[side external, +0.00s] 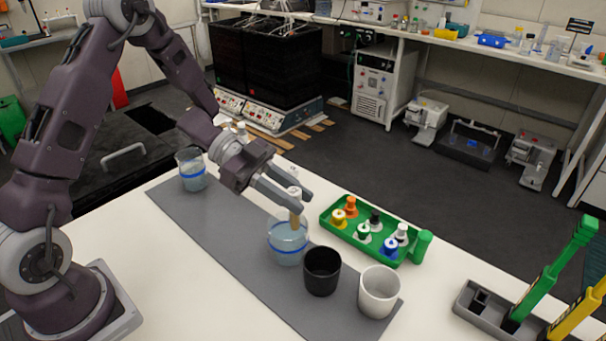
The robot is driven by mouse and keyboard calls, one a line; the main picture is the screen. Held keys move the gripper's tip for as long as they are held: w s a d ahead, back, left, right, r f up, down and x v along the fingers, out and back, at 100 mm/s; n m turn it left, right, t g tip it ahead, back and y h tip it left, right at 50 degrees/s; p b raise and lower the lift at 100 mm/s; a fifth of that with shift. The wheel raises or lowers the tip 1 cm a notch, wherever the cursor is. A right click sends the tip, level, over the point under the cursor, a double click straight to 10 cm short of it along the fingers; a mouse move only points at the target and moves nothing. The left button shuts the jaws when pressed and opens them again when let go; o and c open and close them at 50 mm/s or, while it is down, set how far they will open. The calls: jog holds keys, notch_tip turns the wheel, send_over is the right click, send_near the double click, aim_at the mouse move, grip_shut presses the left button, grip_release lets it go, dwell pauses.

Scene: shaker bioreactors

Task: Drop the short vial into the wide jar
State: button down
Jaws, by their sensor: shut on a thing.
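My gripper (302,202) is shut on a small vial (297,220) with a white top and a tan body. It holds the vial roughly upright over a clear jar (288,245) with a blue band. The vial's lower end overlaps the jar's mouth in the picture; I cannot tell whether it is inside the rim. A second clear jar (193,172) with a blue band stands at the far left end of the grey mat. The fingers hide part of the vial.
A black cup (322,272) and a white cup (378,293) stand on the grey mat (225,238), right of the near jar. A green tray (335,235) with several coloured-cap vials lies behind them. A grey rack (480,310) with upright tools is at right.

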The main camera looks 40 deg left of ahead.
jog(key=shift+f, duration=2.3)
jog(key=c, duration=1.1)
grip_release()
jog(key=v, duration=0.7)
jog(key=shift+r, duration=0.1)
